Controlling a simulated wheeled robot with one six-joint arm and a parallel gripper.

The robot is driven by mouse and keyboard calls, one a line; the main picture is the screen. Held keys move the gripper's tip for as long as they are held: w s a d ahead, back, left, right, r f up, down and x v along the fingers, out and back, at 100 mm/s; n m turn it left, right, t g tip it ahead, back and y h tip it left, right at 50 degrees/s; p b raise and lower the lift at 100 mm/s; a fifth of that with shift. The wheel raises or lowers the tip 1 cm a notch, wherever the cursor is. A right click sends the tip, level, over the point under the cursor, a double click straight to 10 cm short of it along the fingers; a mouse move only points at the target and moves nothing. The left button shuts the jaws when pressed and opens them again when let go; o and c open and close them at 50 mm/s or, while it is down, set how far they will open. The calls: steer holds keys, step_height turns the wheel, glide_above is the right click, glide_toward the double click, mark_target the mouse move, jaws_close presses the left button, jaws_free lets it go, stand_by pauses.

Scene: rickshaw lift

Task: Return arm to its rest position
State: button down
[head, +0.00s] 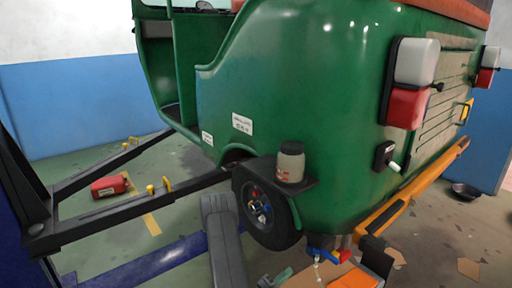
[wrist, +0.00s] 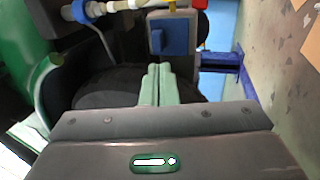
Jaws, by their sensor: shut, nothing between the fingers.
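My gripper (wrist: 159,72) shows in the wrist view as two pale green fingers side by side, shut with nothing between them. Behind the fingertips is a dark rounded shape (wrist: 105,88), and a grey box with a blue panel (wrist: 172,38) is beyond them. I cannot tell whether the fingers touch anything. In the head view, the green rickshaw (head: 290,85) fills the middle, with its rear wheel (head: 262,215) showing. I cannot clearly make out my gripper in the head view.
Black lift arms (head: 135,207) reach toward the rickshaw from the left. A jar (head: 290,162) stands on a dark ledge above the wheel. A red container (head: 109,186) lies on the floor at left. A dark bowl (head: 466,191) and cardboard scraps lie at right.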

steer(key=v, duration=0.6)
steer(key=shift+s+a, duration=0.15)
steer(key=shift+a, duration=0.05)
